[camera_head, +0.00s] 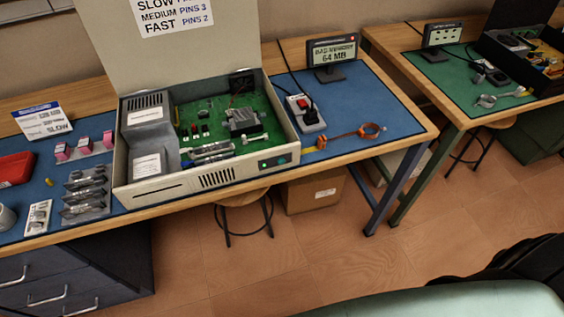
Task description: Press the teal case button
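An open beige computer case (180,187) stands on the blue mat of the near workbench, with its lid raised behind it. On the right part of its front face is a dark panel with a small teal button (264,165). A second small light-green spot (282,160) sits just right of it; I cannot tell whether it is a button or a lamp. Neither of my grippers shows in this view, and nothing blocks the front of the case.
A power strip with a red switch (303,103), a small display reading 64 MB (333,54) and an orange strap (350,135) are right of the case. Memory modules (84,190) and a red tray (16,169) are left. A stool (243,200) and a cardboard box (314,190) are below the bench.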

